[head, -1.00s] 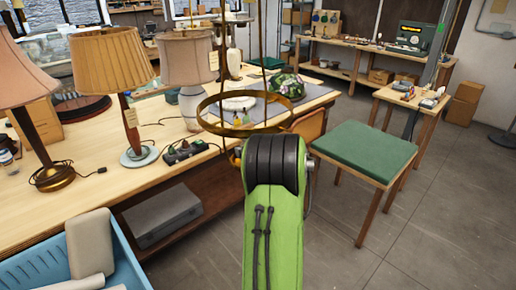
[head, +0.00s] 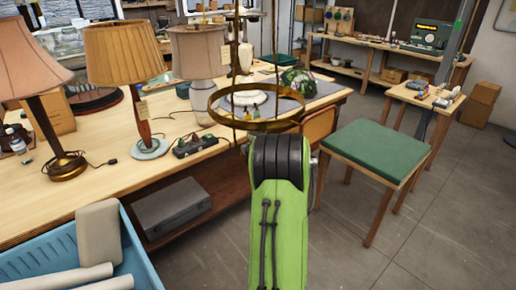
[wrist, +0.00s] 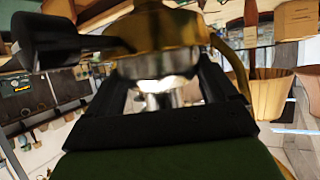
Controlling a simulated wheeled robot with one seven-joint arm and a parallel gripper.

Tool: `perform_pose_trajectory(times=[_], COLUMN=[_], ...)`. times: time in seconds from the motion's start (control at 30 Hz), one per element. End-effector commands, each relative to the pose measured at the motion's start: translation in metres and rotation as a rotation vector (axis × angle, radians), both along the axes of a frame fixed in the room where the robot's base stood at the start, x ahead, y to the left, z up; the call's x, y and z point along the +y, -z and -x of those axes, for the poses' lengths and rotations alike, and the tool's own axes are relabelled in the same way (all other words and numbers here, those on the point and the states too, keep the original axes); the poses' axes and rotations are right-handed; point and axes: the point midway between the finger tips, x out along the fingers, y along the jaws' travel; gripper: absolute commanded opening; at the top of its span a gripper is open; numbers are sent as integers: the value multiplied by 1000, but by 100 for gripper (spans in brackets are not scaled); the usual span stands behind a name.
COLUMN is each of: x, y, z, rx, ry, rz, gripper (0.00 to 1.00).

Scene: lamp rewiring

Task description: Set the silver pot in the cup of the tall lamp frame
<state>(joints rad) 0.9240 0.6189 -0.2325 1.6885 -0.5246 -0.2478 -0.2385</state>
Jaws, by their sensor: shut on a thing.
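In the head view the tall lamp frame is a brass ring (head: 255,126) with thin upright rods running up past the picture's top. My green arm hides what is below the ring, and my gripper is not visible there. In the wrist view my gripper (wrist: 161,68) has its dark fingers on either side of a shiny silver thing, which I take for the silver pot (wrist: 160,88). Brass of the lamp frame (wrist: 165,30) lies right beyond the fingertips, with a curved brass arm at its right. I cannot tell whether the pot touches the cup.
The wooden bench (head: 75,205) holds several shaded lamps and a power strip (head: 197,145). A blue crate (head: 130,255) stands at lower left. A green-topped stool (head: 375,155) stands at right. Open floor lies at lower right.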

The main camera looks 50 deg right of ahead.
Motion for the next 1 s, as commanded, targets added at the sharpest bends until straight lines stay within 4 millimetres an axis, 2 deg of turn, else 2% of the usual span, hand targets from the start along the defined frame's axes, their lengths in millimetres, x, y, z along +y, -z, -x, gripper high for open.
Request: perform_pose_trajectory(times=[0.87, 0.9, 1.0], x=[0, 0, 0], y=[3, 3, 3], z=[0, 0, 0], rx=[-2, -2, -1], ry=[0, 0, 0], rz=[2, 2, 2], gripper=[44, 87, 100])
